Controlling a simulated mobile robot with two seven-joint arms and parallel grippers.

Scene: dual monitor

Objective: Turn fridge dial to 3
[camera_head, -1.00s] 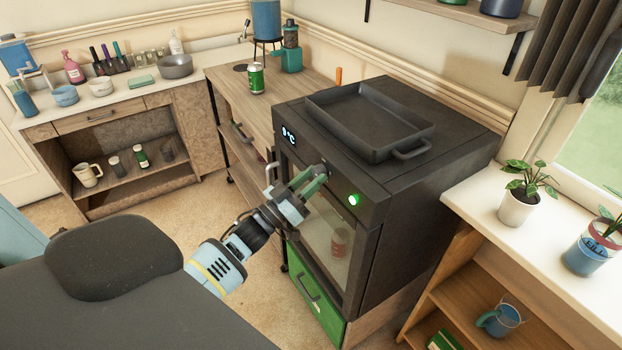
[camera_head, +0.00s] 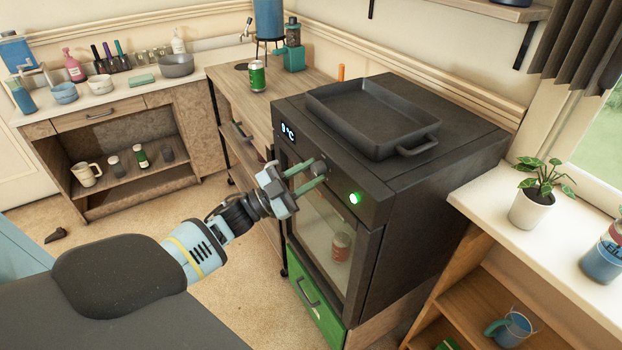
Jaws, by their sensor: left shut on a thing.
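The fridge (camera_head: 440,185) is a black box with a glass door and a front control panel. Its small lit display (camera_head: 288,132) shows one digit and °C; the digit is too small to read surely. The dark round dial (camera_head: 319,166) sits on the panel between the display and a green light (camera_head: 355,198). My left gripper (camera_head: 313,175) reaches the panel from the left, its two green fingers shut on the dial, partly hiding it. A red can (camera_head: 341,247) shows through the glass. My right gripper is out of view.
A black tray (camera_head: 410,137) lies on top of the fridge. A green drawer (camera_head: 318,305) is below it. A wooden counter with a green can (camera_head: 257,75) stands at the left, a white shelf with a potted plant (camera_head: 533,205) at the right.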

